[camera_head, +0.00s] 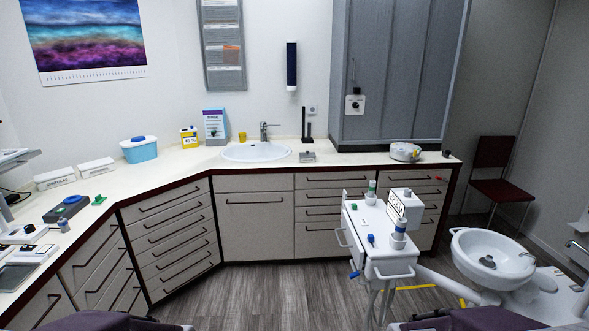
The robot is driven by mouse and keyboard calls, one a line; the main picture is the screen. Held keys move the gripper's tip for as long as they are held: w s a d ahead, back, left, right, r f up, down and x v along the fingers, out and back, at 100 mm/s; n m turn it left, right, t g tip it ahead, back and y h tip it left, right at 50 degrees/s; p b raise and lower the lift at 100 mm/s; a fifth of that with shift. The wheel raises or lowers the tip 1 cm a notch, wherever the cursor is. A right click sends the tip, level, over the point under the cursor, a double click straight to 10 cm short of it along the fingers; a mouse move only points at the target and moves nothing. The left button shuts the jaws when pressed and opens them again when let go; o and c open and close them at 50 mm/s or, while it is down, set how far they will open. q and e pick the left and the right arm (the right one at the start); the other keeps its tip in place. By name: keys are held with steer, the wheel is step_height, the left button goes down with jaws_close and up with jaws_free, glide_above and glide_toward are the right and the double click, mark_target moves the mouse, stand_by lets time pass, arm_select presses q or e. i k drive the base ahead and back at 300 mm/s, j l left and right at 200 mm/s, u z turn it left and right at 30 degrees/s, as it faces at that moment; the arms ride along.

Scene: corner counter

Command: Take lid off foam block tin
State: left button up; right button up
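A white box-shaped container (405,209) with dark lettering that seems to read "FOAM" stands on the small white cart (393,271) right of centre. It looks like the foam block tin. Its top is pale and appears covered, but I cannot make out the lid's edge. Neither of my grippers can be made out in the head view.
Small bottles and a blue item share the cart top. A white basin (494,256) stands right of the cart. The corner counter behind holds a sink (256,152), a blue tub (139,152) and a round clear container (405,153). Dark purple padded shapes (85,322) cross the bottom edge.

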mark_target(307, 155)
steer(key=i, duration=3.5)
steer(key=i+z, duration=0.25)
steer(key=i, duration=0.2)
steer(key=i+j+z, duration=0.25)
steer(key=i, duration=0.15)
